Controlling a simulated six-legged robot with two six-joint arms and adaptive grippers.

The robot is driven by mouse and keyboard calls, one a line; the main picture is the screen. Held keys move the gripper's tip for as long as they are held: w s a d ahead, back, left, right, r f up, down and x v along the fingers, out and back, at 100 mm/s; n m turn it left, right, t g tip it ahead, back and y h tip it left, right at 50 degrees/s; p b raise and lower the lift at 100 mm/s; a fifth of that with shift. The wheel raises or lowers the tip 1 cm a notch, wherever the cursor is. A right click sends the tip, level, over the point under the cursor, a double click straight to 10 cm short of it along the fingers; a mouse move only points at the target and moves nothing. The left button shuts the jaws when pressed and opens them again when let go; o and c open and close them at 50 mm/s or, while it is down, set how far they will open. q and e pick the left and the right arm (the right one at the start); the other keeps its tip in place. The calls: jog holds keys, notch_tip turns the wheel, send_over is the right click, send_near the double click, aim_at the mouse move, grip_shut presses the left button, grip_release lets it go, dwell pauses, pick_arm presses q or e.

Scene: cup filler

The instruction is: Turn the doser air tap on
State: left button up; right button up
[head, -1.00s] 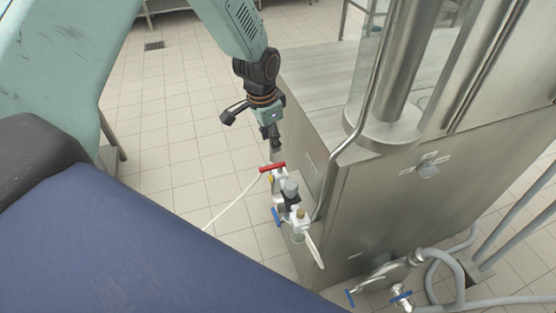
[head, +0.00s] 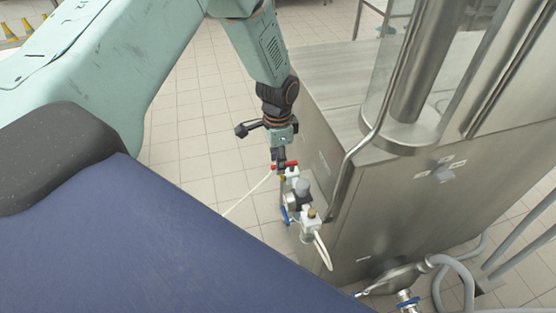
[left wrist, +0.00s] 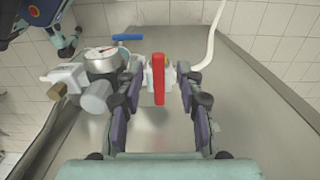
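The air tap's red lever (head: 291,163) is on the small valve assembly (head: 303,200) at the machine's near left corner. In the head view my left gripper (head: 280,163) comes down over the lever and partly hides it. In the left wrist view the red lever (left wrist: 159,78) stands between the two fingers of my left gripper (left wrist: 159,82). The fingers are apart, with a gap visible on each side of the lever.
A pressure gauge (left wrist: 103,55) and a blue handle (left wrist: 128,38) sit close to the left finger in the wrist view. A white hose (left wrist: 209,40) runs by the right finger. The steel machine body (head: 400,210) is right of the arm; open tiled floor (head: 190,150) lies left.

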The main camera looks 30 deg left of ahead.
pick_arm(q)
jog(key=shift+w+d, duration=0.1)
jog(key=shift+d, duration=0.2)
jog(key=shift+c, duration=0.2)
jog(key=shift+a+f, duration=0.15)
jog(key=shift+a, duration=0.1)
jog(key=c, duration=0.4)
jog(key=shift+d, duration=0.1)
grip_shut()
